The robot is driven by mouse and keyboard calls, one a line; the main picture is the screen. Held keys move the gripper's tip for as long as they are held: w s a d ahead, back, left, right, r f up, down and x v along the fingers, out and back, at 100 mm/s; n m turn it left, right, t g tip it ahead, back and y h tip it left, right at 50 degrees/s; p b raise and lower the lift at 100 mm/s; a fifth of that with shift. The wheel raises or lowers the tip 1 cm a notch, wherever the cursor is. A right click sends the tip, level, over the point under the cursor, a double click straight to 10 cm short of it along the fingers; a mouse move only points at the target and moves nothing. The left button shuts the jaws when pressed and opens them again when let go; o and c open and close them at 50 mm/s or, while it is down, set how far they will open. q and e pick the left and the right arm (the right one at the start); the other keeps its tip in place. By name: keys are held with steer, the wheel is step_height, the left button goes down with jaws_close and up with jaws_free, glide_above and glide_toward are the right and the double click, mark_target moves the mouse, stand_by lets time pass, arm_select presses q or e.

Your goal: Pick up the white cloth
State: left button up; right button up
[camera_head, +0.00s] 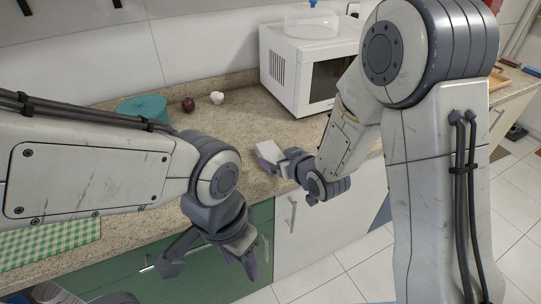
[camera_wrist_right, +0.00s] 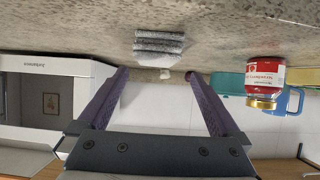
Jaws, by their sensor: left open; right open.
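The white cloth (camera_wrist_right: 158,45) lies folded in layers on the countertop in the right wrist view, ahead of and between my right fingers. In the head view a pale patch of the cloth (camera_head: 267,149) shows at the tips of my right gripper (camera_head: 275,162), which partly hides it. My right gripper, also in its wrist view (camera_wrist_right: 158,76), is open with nothing between its fingers. My left gripper (camera_head: 211,264) is open and empty, pointing down in front of the green cabinet.
A microwave (camera_head: 312,70) with a clear dome (camera_head: 311,22) stands behind the cloth. A teal pot (camera_head: 142,106), a plum (camera_head: 188,104) and a white bulb (camera_head: 217,98) stand farther back. The wrist view shows a red-labelled jar (camera_wrist_right: 263,72). A green checked cloth (camera_head: 50,242) lies front left.

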mark_target(272, 154)
steer(key=shift+d+p+x, duration=0.1)
steer(key=shift+p+x, duration=0.2)
steer(key=shift+x, duration=1.45)
steer(key=shift+d+p+x, duration=0.15)
steer(key=shift+p+x, duration=0.15)
steer(key=shift+x, duration=1.4)
steer(key=shift+w, duration=0.1)
steer(key=c, duration=1.3)
